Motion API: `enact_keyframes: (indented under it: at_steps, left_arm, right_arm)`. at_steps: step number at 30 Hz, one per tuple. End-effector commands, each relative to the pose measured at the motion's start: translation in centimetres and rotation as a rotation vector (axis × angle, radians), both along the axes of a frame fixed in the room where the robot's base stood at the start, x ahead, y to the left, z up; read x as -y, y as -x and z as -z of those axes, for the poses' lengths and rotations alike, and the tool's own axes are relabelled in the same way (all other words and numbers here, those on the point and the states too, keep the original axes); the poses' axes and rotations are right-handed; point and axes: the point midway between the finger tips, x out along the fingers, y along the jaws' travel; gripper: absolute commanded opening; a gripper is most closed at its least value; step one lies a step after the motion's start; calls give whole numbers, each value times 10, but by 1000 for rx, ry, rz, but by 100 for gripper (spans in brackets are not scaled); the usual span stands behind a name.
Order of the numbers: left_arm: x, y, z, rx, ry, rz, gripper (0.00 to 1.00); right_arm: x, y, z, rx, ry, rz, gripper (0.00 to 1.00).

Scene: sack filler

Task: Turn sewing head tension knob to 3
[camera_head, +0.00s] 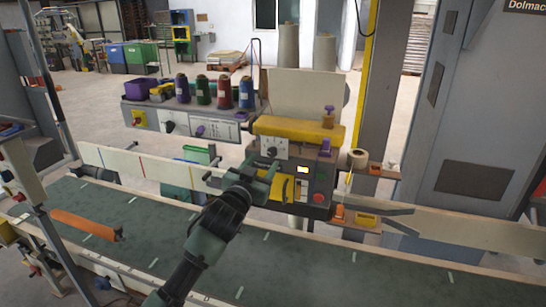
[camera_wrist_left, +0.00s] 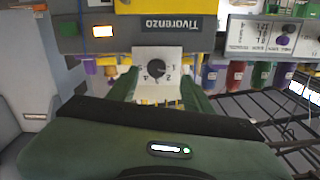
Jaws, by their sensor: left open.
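The sewing head (camera_head: 297,131) is a yellow and grey unit above the conveyor. Its tension knob (camera_head: 271,152) is small and dark on a white dial plate. In the left wrist view the black knob (camera_wrist_left: 156,68) shows on the plate (camera_wrist_left: 146,85), with numbers around it that appear upside down; I cannot tell its exact setting. My left gripper (camera_head: 263,170) is open just in front of and below the plate. In the left wrist view its green fingers (camera_wrist_left: 158,88) stand apart on either side of the plate, with nothing gripped. My right gripper is not in view.
A lit display (camera_head: 302,169) and a red button (camera_head: 319,198) are to the right of the knob. Thread spools (camera_head: 222,92) stand on a grey panel to the left. A grey cabinet (camera_head: 470,120) stands right.

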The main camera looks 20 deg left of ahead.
Motion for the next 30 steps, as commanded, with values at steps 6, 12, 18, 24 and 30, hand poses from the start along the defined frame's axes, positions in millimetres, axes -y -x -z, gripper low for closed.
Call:
enact_keyframes:
  at_steps: [6, 12, 18, 24, 30]
  left_arm:
    - [2, -32, -2, 0, 1, 1, 51]
    - [3, -47, 0, 0, 0, 2, 51]
    - [3, -49, 1, -1, 0, 2, 51]
    - [3, -49, 1, 0, 1, 2, 34]
    - [3, -49, 1, 0, 1, 2, 0]
  right_arm:
    - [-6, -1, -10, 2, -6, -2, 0]
    - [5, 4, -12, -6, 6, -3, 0]
    - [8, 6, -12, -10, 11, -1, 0]
    - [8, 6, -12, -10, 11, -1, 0]
    - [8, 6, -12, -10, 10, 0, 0]
